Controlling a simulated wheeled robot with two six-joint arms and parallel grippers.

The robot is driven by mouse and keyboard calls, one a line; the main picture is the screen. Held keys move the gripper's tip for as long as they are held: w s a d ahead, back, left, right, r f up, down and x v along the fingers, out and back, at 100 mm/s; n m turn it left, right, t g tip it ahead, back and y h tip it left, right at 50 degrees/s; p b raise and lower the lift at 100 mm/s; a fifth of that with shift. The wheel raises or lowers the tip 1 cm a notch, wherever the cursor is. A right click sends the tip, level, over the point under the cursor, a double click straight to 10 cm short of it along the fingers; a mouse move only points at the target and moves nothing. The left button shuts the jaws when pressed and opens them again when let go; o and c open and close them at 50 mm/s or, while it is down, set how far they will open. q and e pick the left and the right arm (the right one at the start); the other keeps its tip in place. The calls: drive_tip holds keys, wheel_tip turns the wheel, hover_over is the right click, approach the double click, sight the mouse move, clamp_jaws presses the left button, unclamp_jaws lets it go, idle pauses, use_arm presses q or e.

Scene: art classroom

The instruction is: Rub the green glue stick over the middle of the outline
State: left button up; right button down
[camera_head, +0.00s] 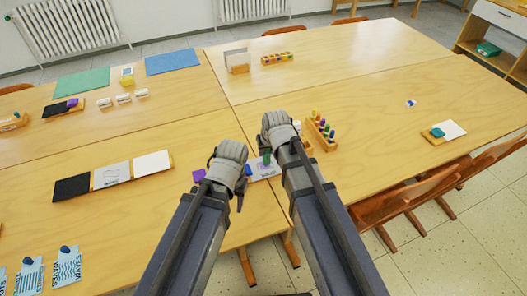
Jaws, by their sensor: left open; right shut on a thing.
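My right gripper (268,151) is shut on the green glue stick (267,158), of which only a small part shows below the fingers. The glue stick is over a pale sheet (268,172) near the table's front edge. The outline on the sheet is mostly hidden by my grippers, and I cannot tell whether the glue stick touches it. My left gripper (241,189) is open just left of the sheet, pointing down. A blue piece (248,171) shows between the grippers, and a purple piece (199,175) lies left of my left gripper.
A wooden rack with coloured pegs (322,131) stands close to the right of my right gripper. A tray with black, grey and white squares (112,174) lies to the left. Wooden chairs (390,201) stand at the right edge.

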drive_tip(key=shift+w+d, duration=0.2)
drive_tip(key=shift+d, duration=0.4)
drive_tip(key=shift+w+d, duration=0.15)
drive_tip(key=shift+d, duration=0.4)
use_arm(q)
drive_tip(key=shift+f, duration=0.2)
use_arm(e)
drive_tip(key=shift+f, duration=0.15)
use_arm(q)
drive_tip(key=shift+r, duration=0.1)
use_arm(e)
drive_tip(key=shift+s, duration=0.1)
use_arm(q)
drive_tip(key=shift+r, duration=0.1)
use_arm(e)
drive_tip(key=shift+s+a, duration=0.2)
drive_tip(key=shift+a, duration=0.6)
drive_tip(key=shift+s+a, duration=0.15)
drive_tip(key=shift+a, duration=0.6)
drive_tip(key=shift+s+a+r, duration=0.1)
drive_tip(key=shift+s+a, duration=0.1)
drive_tip(key=shift+a, duration=0.5)
drive_tip(key=shift+s+a+r, duration=0.1)
drive_tip(key=shift+s+a, duration=0.1)
drive_tip(key=shift+a, duration=0.45)
use_arm(q)
drive_tip(key=shift+r, duration=0.15)
use_arm(e)
drive_tip(key=shift+r, duration=0.1)
